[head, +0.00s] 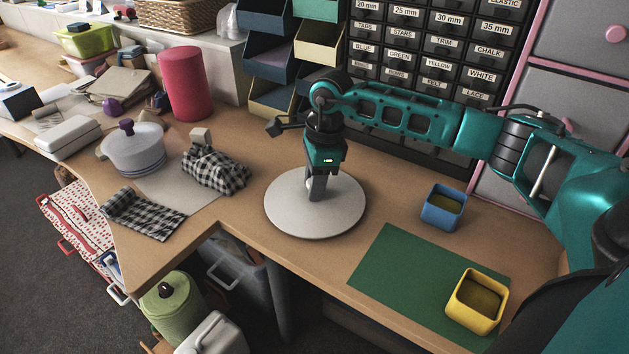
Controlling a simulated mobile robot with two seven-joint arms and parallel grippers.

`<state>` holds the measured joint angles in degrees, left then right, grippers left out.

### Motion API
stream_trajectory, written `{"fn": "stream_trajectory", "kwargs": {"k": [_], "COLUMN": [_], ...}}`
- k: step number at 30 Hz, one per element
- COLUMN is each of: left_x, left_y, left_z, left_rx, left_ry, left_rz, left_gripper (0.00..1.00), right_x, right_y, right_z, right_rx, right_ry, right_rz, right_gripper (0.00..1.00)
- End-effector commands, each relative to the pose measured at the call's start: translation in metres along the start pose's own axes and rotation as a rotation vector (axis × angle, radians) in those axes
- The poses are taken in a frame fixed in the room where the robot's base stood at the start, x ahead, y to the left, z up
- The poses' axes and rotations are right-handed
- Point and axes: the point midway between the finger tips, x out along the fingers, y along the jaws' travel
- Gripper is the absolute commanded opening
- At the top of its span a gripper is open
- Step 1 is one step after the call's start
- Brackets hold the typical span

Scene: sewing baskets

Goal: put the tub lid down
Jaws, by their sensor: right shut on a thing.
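The tub lid (285,212) is a pale grey round disc in the middle of the wooden desk. It looks level, lying on the desk or very close above it; I cannot tell whether there is a gap. My right gripper (317,190) reaches down over the lid from above and is shut on its small pale knob, which the fingers partly hide. My left gripper is not in view.
A blue box (443,208) stands right of the lid. A yellow box (477,301) stands on a green mat (400,272). Labelled drawers (450,48) stand behind. The desk's front edge is close.

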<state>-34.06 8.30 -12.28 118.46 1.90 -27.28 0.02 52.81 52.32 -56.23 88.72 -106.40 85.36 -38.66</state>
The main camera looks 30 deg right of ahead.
Motion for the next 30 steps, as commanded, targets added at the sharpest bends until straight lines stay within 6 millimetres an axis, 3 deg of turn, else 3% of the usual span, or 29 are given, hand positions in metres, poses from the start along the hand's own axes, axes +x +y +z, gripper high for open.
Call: {"fn": "stream_trajectory", "kwargs": {"k": [8, 17, 20, 30], "left_x": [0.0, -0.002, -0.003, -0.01], "left_y": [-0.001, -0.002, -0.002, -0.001], "left_z": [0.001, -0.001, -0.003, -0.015], "left_rx": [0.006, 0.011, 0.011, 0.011], "left_ry": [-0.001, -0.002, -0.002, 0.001], "left_rz": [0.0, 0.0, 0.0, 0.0], "left_gripper": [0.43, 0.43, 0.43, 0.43], "right_x": [0.001, -0.003, -0.013, -0.085], "right_y": [0.0, 0.0, -0.001, -0.001], "right_z": [0.0, 0.001, 0.001, 0.001], "right_rx": [0.0, 0.0, -0.001, 0.0], "right_ry": [0.0, 0.0, -0.001, -0.001], "right_rz": [0.001, 0.0, -0.002, -0.003], "right_gripper": [0.59, 0.6, 0.6, 0.6]}}
